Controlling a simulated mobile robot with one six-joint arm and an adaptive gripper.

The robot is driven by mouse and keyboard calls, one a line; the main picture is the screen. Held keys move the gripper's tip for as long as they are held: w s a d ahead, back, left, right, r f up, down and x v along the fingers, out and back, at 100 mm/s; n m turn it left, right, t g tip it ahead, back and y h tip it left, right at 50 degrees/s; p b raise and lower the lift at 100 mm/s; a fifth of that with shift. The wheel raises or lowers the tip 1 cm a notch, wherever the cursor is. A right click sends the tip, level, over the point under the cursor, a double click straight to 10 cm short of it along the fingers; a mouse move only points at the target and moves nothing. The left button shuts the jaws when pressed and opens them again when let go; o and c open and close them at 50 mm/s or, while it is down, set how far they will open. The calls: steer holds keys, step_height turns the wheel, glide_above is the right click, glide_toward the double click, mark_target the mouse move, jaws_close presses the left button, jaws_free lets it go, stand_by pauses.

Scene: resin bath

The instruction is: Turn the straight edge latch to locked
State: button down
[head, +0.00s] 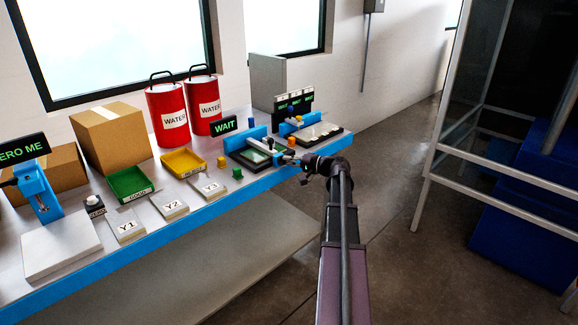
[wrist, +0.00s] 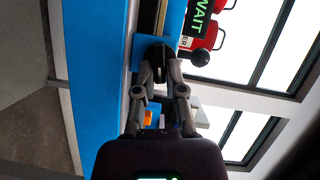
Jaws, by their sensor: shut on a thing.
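The fixture with a black frame and pale green plate (head: 254,155) stands at the right part of the bench, with a blue block behind it. My gripper (head: 292,159) reaches its front right corner from the right. In the wrist view my gripper (wrist: 158,62) is shut on a dark rounded piece (wrist: 158,49) at the end of a blue block (wrist: 172,20); this appears to be the straight edge latch. The fingers hide much of it, and I cannot tell its turn position. A black ball knob (wrist: 200,57) is just right of the fingers.
A sign reading WAIT (head: 223,127) stands behind the fixture. A second fixture (head: 318,133) is close on the right. The floor right of the bench (head: 400,200) is open.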

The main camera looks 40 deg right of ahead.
steer(key=shift+w+m+t+y+b, duration=0.2)
steer(key=shift+m+b, duration=0.15)
steer(key=shift+m, duration=0.2)
steer(key=shift+w+m+t+y+b, duration=0.2)
steer(key=shift+m+b, duration=0.1)
steer(key=shift+m, duration=0.25)
steer(key=c, duration=0.7)
jaws_free()
steer(key=shift+w+f, duration=0.1)
steer(key=shift+f, duration=0.05)
steer(key=shift+s+a, duration=0.1)
steer(key=shift+s, duration=0.1)
steer(key=shift+n+p, duration=0.3)
